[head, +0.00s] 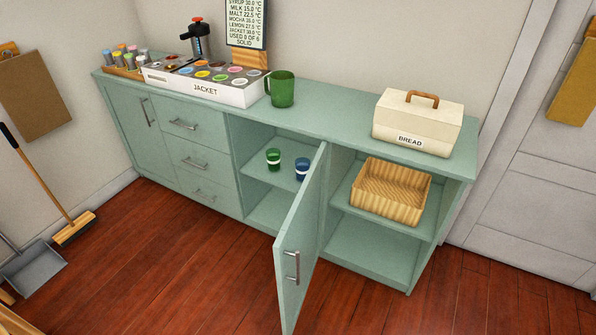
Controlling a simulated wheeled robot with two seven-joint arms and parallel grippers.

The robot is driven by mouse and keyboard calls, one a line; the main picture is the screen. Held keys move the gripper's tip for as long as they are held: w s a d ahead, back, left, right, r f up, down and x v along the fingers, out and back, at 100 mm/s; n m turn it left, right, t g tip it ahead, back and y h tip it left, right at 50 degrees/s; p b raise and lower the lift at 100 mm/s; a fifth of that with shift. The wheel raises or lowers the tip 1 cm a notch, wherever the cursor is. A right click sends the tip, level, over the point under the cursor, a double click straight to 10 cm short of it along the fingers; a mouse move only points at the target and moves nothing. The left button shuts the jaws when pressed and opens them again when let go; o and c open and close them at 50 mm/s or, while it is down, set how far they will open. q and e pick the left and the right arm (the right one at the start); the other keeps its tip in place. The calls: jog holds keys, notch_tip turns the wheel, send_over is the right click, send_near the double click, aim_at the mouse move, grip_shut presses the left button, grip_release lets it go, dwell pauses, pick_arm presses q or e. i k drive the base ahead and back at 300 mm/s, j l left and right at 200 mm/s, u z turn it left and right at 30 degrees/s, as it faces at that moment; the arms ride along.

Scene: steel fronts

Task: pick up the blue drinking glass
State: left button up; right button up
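The blue drinking glass (302,169) stands upright on the middle shelf inside the open cabinet section. It is dark blue with a pale band. A similar green glass (273,159) stands just to its left. The open cabinet door (301,245) swings out toward me, its edge close to the right of the blue glass. Neither of my grippers shows in the head view.
A wicker basket (390,190) sits on the right shelf. A broom (50,195) and dustpan (33,268) are at left. The wooden floor in front is mostly clear.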

aim_at(303, 165)
jog(key=i+j+z, duration=0.3)
jog(key=j, duration=0.35)
jog(key=i+j+z, duration=0.35)
jog(key=j, duration=0.4)
jog(key=i+j+z, duration=0.15)
jog(key=j, duration=0.25)
jog(key=i+j+z, duration=0.15)
jog(key=j, duration=0.25)
